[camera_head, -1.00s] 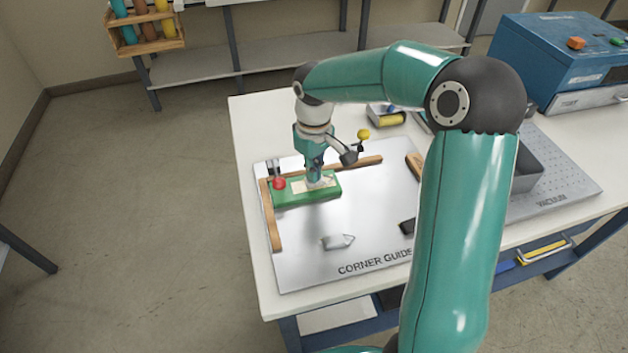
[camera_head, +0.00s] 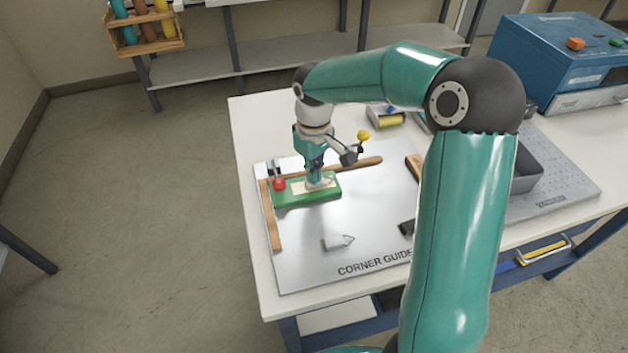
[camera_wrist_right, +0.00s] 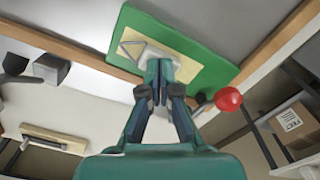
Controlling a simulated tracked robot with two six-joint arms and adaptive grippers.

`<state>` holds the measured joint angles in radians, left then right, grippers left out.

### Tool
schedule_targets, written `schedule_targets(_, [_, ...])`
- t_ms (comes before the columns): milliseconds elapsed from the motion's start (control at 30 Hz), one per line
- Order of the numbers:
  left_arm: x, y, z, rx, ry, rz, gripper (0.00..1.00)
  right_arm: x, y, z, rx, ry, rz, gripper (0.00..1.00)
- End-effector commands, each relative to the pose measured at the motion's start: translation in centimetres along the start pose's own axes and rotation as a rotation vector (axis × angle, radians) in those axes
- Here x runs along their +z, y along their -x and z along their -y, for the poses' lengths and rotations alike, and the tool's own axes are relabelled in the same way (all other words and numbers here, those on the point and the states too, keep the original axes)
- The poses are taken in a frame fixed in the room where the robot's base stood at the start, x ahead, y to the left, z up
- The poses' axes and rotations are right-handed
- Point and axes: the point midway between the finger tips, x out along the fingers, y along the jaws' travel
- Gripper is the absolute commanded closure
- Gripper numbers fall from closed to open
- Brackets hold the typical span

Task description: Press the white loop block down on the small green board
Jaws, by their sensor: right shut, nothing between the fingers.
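The small green board (camera_head: 285,200) lies on the metal plate, in the corner between two wooden strips, with a cream patch on top. In the right wrist view the green board (camera_wrist_right: 205,50) fills the upper middle. The white loop block (camera_wrist_right: 143,50) lies on its cream patch, with a thin triangular loop at its left. My right gripper (camera_head: 316,181) points down over the board. In the wrist view its shut fingertips (camera_wrist_right: 161,68) are at the block's near edge, partly hiding it; contact cannot be told. Nothing is between the fingers. My left gripper is not in view.
A red-knobbed lever (camera_head: 279,184) stands at the board's left end. A yellow-knobbed lever (camera_head: 363,136) rises behind the gripper. A pale pointed piece (camera_head: 338,242) lies on the plate (camera_head: 300,265). A grey tray (camera_head: 535,185) stands to the right. The plate's front middle is mostly clear.

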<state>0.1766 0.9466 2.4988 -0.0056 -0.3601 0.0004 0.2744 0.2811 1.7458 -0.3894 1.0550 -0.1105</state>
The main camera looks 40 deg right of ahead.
Motion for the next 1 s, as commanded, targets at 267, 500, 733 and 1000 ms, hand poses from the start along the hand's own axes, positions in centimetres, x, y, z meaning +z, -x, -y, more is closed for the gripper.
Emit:
schedule_targets(267, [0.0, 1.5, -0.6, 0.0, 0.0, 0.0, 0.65, -0.1, 2.0, 0.0, 0.001, 0.0, -0.004, 1.0])
schedule_targets(500, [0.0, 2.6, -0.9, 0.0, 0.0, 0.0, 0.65, -0.1, 3.5, 0.0, 0.001, -0.001, -0.004, 1.0])
schedule_targets(733, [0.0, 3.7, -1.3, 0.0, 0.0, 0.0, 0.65, -0.1, 4.9, 0.0, 0.001, -0.001, -0.005, 1.0])
schedule_targets(1000, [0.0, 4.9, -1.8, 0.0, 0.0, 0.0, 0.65, -0.1, 6.5, 0.0, 0.001, -0.001, -0.005, 1.0])
